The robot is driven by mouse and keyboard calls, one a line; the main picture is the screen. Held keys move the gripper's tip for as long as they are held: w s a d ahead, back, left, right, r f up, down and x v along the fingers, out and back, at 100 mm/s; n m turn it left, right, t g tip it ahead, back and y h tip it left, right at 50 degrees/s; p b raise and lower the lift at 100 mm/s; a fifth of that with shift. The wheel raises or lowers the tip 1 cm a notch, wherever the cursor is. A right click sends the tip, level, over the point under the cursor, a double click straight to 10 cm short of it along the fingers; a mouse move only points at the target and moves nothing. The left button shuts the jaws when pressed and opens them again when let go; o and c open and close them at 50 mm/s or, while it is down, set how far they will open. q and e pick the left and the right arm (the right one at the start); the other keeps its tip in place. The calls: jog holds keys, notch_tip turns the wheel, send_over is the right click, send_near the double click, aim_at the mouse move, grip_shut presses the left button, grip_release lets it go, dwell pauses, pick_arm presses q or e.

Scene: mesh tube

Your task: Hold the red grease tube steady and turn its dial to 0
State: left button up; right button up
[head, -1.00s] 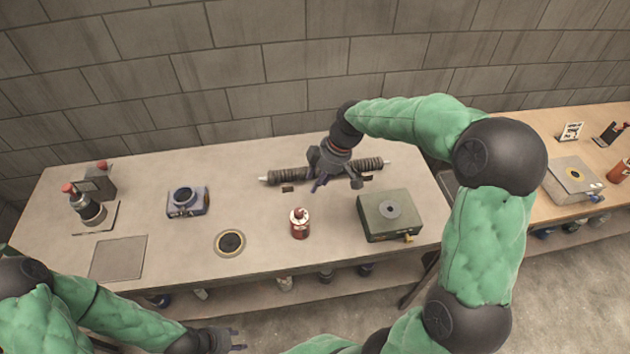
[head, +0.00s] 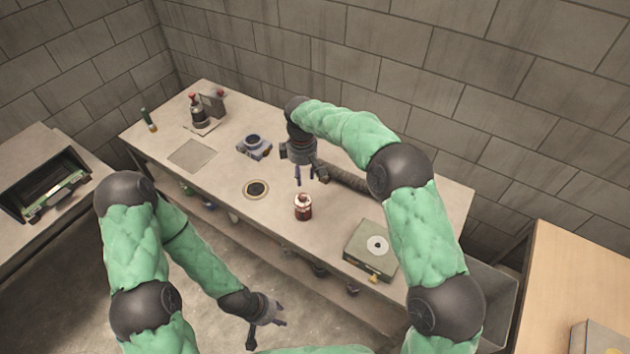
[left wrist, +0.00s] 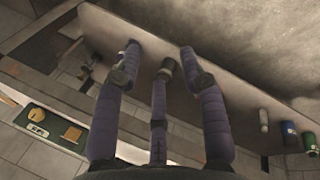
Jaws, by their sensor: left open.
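The red grease tube (head: 303,208), short with a pale top, stands upright on the workbench (head: 220,215) near its front edge. Its dial is too small to read. My right gripper (head: 308,178) hangs just behind and above the tube in the head view, fingers pointing down. Its fingers look spread and empty, with a gap to the tube. My left gripper (head: 270,318) is low in front of the bench, apart from it. In the left wrist view its fingers (left wrist: 160,75) are open with nothing between them.
A dark ribbed roll (head: 345,179) lies behind the tube. A green-grey box (head: 371,250) stands to the right. A round dark-centred disc (head: 256,189) and a blue device (head: 254,146) are to the left. Bottles (left wrist: 289,136) stand on the lower shelf.

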pick_arm(q)
jog(key=o, duration=0.5)
jog(key=shift+c, duration=0.2)
jog(key=shift+o, duration=1.2)
jog(key=shift+w+f+n, duration=0.15)
jog(key=shift+w+n, duration=0.05)
jog(key=shift+n, duration=0.1)
jog(key=n+t+h, duration=0.4)
jog(key=n+h, duration=0.4)
jog(key=n, duration=1.1)
send_near(299, 205)
jog(key=f, duration=0.1)
jog(key=w+f, duration=0.1)
jog(key=w+a+f, duration=0.1)
jog(key=f, duration=0.1)
jog(key=shift+w+d, duration=0.15)
jog(key=shift+w, duration=0.05)
jog(key=shift+w+d+f, duration=0.1)
jog(key=shift+d, duration=0.2)
jog(key=x, duration=0.9)
jog(key=shift+w+d+f, duration=0.15)
jog(key=shift+d, duration=0.15)
